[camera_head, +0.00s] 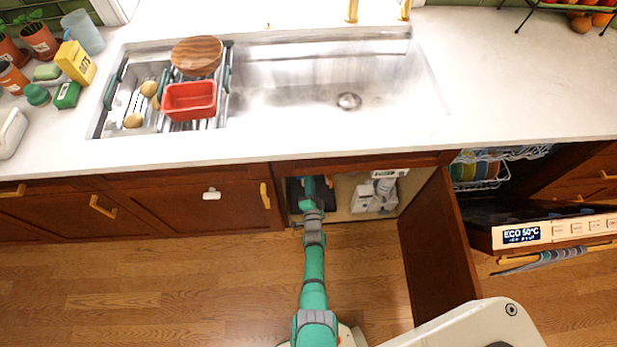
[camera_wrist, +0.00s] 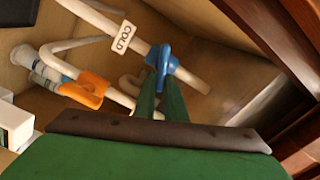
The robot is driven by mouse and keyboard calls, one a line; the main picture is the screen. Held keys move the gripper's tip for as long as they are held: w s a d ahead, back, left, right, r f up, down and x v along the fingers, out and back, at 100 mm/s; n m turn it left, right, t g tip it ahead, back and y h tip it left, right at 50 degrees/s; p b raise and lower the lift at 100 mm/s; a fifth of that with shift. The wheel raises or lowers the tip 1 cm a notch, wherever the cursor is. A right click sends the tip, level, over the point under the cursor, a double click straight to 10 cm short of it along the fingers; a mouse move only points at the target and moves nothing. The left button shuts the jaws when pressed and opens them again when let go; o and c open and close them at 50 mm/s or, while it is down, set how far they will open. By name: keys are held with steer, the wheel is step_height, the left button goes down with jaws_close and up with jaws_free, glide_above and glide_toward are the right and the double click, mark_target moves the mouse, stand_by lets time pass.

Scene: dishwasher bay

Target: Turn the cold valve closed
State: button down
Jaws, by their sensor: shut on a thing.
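The cold valve (camera_wrist: 168,64) is a blue handle on a white pipe in the wrist view. In the head view my arm reaches into the open cabinet under the sink, and the valve is hidden there.
An orange valve handle (camera_wrist: 90,89) sits on a pipe to the left. The cabinet's open door (camera_head: 437,250) stands right of my arm. White containers (camera_head: 376,194) are inside the cabinet. The dishwasher door (camera_head: 545,232) is open farther right. Wooden floor (camera_head: 150,290) is clear at left.

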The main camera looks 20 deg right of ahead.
steer(key=m, duration=0.1)
steer(key=f+m, duration=0.1)
steer(key=m, duration=0.1)
steer(key=a+m, duration=0.1)
steer(key=shift+s+f+m, duration=0.15)
steer(key=shift+f+m, duration=0.15)
stand_by(0.5)
steer(key=c, duration=1.8)
jaws_free()
steer(key=shift+d+r, duration=0.2)
steer(key=shift+d, duration=0.05)
steer(key=v, duration=1)
steer(key=shift+s, duration=0.25)
